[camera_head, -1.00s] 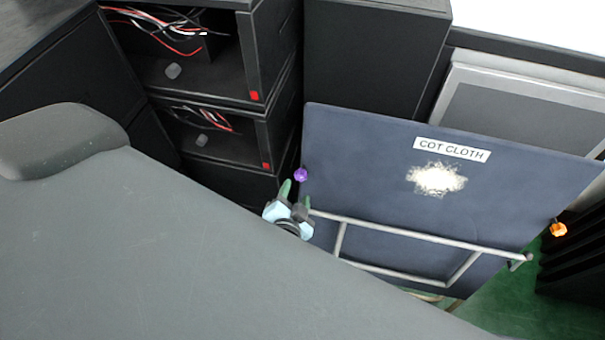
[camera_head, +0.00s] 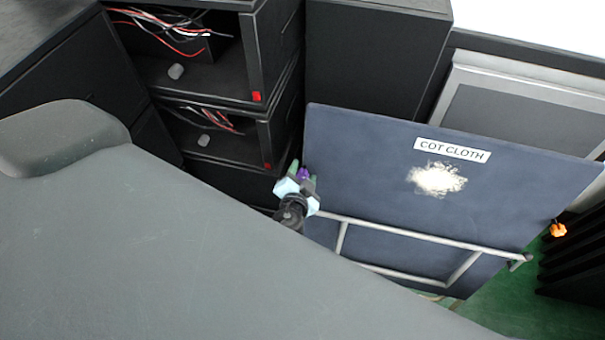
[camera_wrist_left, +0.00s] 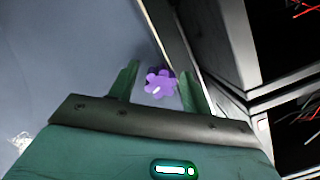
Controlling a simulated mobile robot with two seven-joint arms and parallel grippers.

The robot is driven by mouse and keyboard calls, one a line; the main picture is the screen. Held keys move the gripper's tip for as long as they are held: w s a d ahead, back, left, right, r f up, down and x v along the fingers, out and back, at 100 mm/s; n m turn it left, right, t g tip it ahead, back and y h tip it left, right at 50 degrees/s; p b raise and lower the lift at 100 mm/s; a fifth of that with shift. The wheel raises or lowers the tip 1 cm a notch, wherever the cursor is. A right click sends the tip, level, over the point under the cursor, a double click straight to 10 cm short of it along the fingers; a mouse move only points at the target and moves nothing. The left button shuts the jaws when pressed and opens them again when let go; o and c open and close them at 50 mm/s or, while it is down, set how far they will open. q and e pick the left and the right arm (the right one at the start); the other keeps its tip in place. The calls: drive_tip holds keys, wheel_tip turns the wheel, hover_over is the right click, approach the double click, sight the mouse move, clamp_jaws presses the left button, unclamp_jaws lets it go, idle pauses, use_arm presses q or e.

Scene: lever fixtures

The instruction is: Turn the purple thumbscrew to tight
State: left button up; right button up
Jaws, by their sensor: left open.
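The purple thumbscrew (camera_head: 303,173) is at the left edge of the dark blue cot cloth panel (camera_head: 380,150). My left gripper (camera_head: 303,174) is at it, with its green fingers on either side of the knob. In the left wrist view, the lobed purple thumbscrew (camera_wrist_left: 160,83) shows between the two open fingertips of my left gripper (camera_wrist_left: 159,84), nearer the right finger. I cannot tell whether a finger touches it. My right gripper does not show.
A grey metal rail (camera_head: 420,237) crosses the panel's lower part. Black open boxes with wires (camera_head: 215,140) stand to the left of the panel. A large grey surface fills the lower left.

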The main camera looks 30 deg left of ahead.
use_arm(q)
drive_tip(key=c, duration=1)
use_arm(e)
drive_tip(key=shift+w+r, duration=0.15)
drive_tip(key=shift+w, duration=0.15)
